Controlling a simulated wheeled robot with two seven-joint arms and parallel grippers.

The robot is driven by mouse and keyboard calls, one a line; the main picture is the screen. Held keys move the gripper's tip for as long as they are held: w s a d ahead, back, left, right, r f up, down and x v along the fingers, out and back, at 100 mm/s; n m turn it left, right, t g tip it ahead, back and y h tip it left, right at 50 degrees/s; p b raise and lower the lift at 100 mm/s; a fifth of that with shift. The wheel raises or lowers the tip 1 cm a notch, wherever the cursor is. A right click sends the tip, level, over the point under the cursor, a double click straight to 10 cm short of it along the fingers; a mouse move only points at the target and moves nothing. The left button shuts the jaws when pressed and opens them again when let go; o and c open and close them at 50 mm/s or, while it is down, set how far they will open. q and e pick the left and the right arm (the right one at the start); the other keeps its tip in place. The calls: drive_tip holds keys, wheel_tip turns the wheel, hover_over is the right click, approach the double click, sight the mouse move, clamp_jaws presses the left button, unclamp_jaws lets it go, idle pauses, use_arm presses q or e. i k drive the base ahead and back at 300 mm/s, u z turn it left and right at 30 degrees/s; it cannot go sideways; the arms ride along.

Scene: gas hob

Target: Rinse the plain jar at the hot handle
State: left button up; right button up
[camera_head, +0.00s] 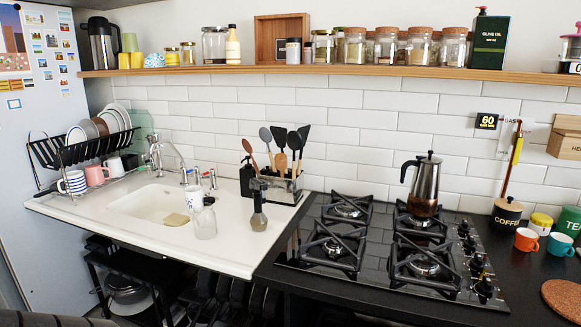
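A plain clear glass jar (205,222) stands upright on the white counter at the right edge of the sink (150,201). A white mug (194,198) stands just behind it. The curved metal tap (168,155) rises behind the sink. A small tap handle (184,177) and a second handle (212,178) stand to the right of the tap. A small red mark shows near the right one, but it is too small to tell clearly which is hot. Neither of my grippers is in view.
A dark bottle (259,215) stands right of the jar, in front of the utensil holder (278,186). A tan sponge (177,219) lies at the sink's front. A dish rack (85,150) stands left of the sink. The gas hob (380,271) with a moka pot (424,187) is right.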

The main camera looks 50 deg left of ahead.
sight(212, 172)
drive_tip(key=z, duration=2.4)
drive_tip(key=k, duration=2.55)
drive_tip(key=u, duration=0.8)
